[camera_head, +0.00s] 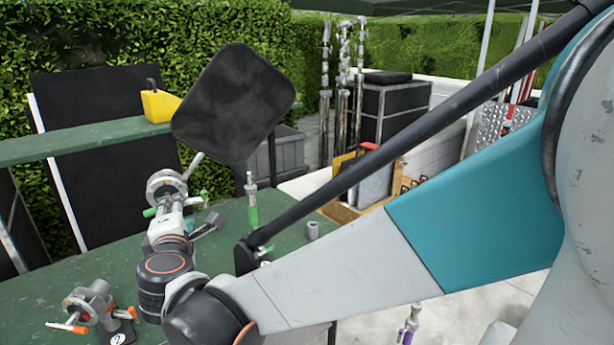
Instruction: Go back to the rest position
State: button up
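My teal and grey arm crosses from the right to the lower left, and its black wrist joints stand over the green table (60,270). My gripper (178,212) is small and lies beyond the wrist. Its fingers cannot be made out, so I cannot tell if it is open or shut. Just past it is a silver grip head (165,187) with green handles. A rod runs from there up to a black rounded square panel (234,100), which is tilted. I cannot tell whether my gripper touches the grip head.
Another grip head (92,298) with orange handles stands at the table's lower left, on a base marked 2. A green-ended pin (251,198) and a small grey cylinder (313,230) stand on the table. A yellow block (158,106) sits on the green shelf (85,138) behind.

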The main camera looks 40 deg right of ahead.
jog(key=shift+s+a+r, duration=0.1)
jog(key=shift+s+a, duration=0.05)
jog(key=shift+s, duration=0.4)
jog(key=s+d+f+m+g+y+b, duration=0.1)
jog(key=s+d+f+m+g, duration=0.25)
jog(key=s+m, duration=0.2)
jog(key=s+d+f+m+g+b, duration=0.1)
jog(key=s+d+f+m+g, duration=0.1)
jog(key=s+d+f+m, duration=0.25)
jog(key=s+a+f+m+g+y, duration=0.1)
jog(key=s+a+f+m+y, duration=0.1)
jog(key=s, duration=0.4)
jog(key=s+a+f+m+g+y+b, duration=0.1)
jog(key=s+a+f+m+y, duration=0.1)
jog(key=s, duration=0.4)
notch_tip(320, 180, down, 2)
jog(key=shift+a+f+m+g+y+b, duration=0.1)
jog(key=shift+a+m+g+y+b, duration=0.25)
jog(key=shift+a+m, duration=0.4)
jog(key=shift+s, duration=0.1)
